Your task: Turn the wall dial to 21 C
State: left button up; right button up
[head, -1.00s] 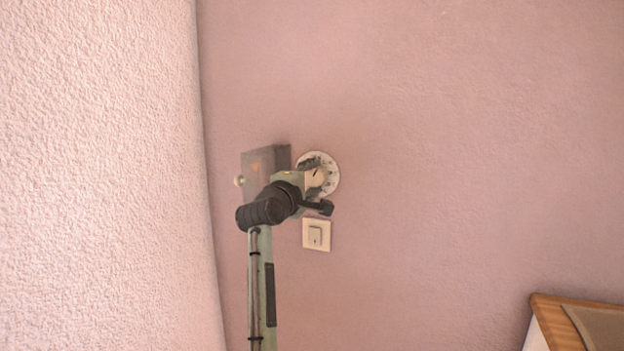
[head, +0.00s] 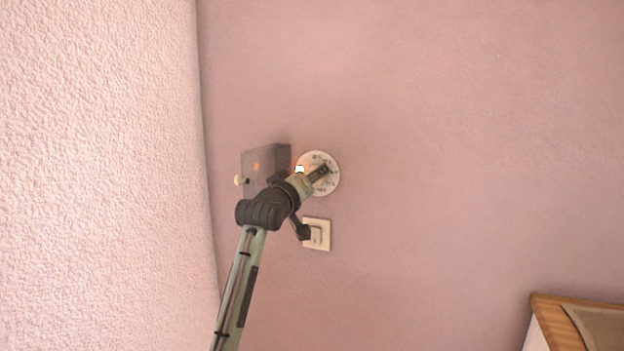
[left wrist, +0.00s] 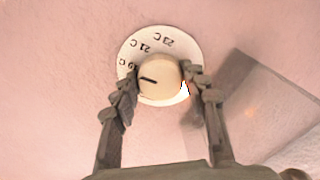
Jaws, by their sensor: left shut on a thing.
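The wall dial (head: 331,186) is a round white plate with dark marks on the pink wall. In the left wrist view the dial plate (left wrist: 190,50) shows 21 C and 23 C along its top, with a partly covered label, seemingly 19 C, at the left. Its cream knob (left wrist: 163,75) has a black pointer line aimed left, near that partly covered label and away from 21 C. My left gripper (head: 318,173) is shut on the knob, with one finger on each side in the left wrist view (left wrist: 158,82). My right gripper is not in view.
A grey box (head: 262,165) with a small knob on its left side is on the wall close left of the dial. A light switch (head: 318,236) is just below. A wooden-edged piece of furniture (head: 560,312) stands at lower right. The wall to the right is clear.

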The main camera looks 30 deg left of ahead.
pick_arm(q)
jog(key=m, duration=0.6)
jog(key=shift+m, duration=0.4)
dwell(0.3)
jog(key=o, duration=1.2)
jog(key=shift+c, duration=0.2)
jog(key=v, duration=1.2)
jog(key=shift+w, duration=0.1)
jog(key=x, duration=1.1)
jog(key=shift+w+a+n, duration=0.15)
jog(key=shift+w+n, duration=0.15)
jog(key=shift+w, duration=0.1)
